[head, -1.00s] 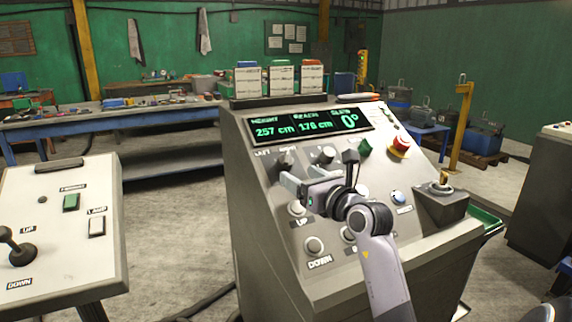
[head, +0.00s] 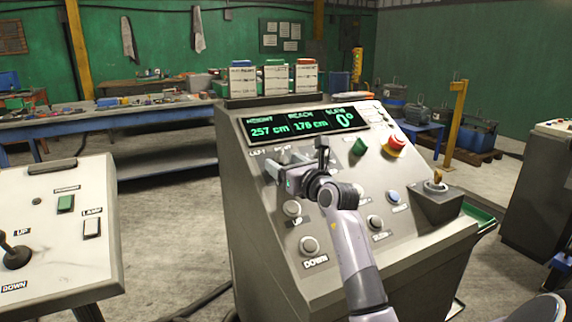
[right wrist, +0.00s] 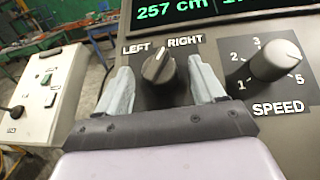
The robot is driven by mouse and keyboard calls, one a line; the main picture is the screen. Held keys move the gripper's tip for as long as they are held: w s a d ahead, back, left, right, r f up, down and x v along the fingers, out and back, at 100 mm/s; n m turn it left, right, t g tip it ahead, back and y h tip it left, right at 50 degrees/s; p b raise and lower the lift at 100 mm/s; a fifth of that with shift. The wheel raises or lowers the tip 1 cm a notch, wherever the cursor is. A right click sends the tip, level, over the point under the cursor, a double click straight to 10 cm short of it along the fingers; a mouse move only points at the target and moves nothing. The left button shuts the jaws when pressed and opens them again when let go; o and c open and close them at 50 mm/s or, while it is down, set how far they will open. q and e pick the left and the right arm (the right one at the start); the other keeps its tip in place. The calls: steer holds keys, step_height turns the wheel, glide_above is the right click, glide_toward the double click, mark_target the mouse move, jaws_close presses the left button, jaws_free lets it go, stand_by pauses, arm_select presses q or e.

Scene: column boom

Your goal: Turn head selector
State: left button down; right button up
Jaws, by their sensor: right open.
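The head selector (right wrist: 158,70) is a dark knob on the grey sloping console, below the labels LEFT and RIGHT. Its white mark points up and slightly right, between the two labels. My right gripper (right wrist: 161,86) is open, with one pale finger on each side of the knob in the right wrist view. I cannot tell whether either finger touches it. In the head view my right gripper (head: 281,169) is at the upper left of the console face and partly hides the knob. My left gripper is not in view.
The SPEED knob (right wrist: 275,61) is close to the right finger. The display (head: 303,123) reads 257 cm, 178 cm and 0°. A red mushroom button (head: 396,143), a green button (head: 359,146) and a small joystick (head: 437,181) sit farther right. A white panel (head: 95,255) stands at left.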

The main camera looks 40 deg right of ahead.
steer(key=c, duration=1.1)
steer(key=shift+o, duration=0.2)
